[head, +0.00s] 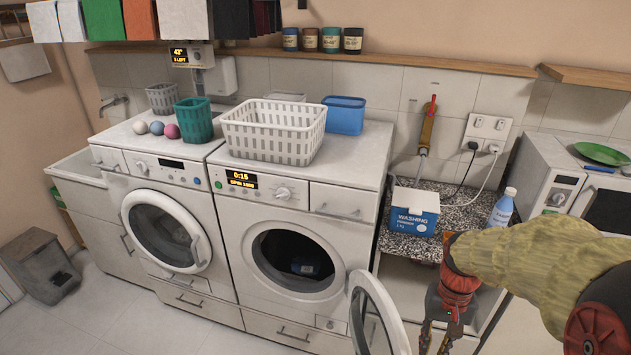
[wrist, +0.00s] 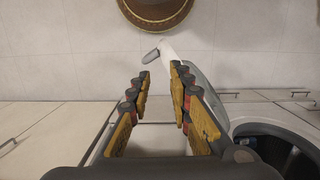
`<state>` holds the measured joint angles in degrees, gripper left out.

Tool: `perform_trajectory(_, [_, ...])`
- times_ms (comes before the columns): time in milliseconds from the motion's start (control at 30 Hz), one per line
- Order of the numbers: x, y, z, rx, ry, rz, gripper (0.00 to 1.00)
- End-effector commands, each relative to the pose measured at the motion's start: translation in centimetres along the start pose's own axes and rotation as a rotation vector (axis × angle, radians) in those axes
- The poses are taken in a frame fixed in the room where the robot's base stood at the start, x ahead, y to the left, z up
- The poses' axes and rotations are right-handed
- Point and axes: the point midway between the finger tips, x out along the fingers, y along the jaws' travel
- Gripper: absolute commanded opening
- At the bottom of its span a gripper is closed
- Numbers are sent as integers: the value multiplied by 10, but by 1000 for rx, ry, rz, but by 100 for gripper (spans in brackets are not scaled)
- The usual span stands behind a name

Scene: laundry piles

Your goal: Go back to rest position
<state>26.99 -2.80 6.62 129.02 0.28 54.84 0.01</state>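My gripper (head: 441,335) hangs at the lower right in the head view, in front of the counter's open front and just right of the open round door (head: 381,318) of the right washing machine (head: 262,220). In the wrist view my gripper (wrist: 161,76) has its two fingers apart, with nothing gripped between them. The grey door rim (wrist: 208,92) shows close beside the right finger. A small dark item (head: 305,268) lies inside the drum. A pale piece with a grey end shows beyond the fingertips; I cannot tell what it is.
A left washing machine (head: 165,235) has its door shut. A white basket (head: 272,132) and blue bin (head: 345,114) stand on top of the right one. A washing powder box (head: 414,212) and a bottle (head: 501,208) are on the speckled counter.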

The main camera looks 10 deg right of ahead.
Motion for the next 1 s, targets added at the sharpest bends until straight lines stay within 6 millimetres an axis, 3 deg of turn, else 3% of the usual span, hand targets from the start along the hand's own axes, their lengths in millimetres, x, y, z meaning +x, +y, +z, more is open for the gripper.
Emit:
perform_trajectory(300, [-62, -54, 50, -185, 274, 2, 20])
perform_trajectory(500, [-95, -82, 88, -305, 429, -21, 20])
perform_trajectory(700, [-133, -105, 113, -411, 575, -62, 20])
perform_trajectory(800, [-143, -114, 122, -451, 613, -78, 20])
perform_trajectory(1000, [-143, -120, 125, -477, 614, -83, 20])
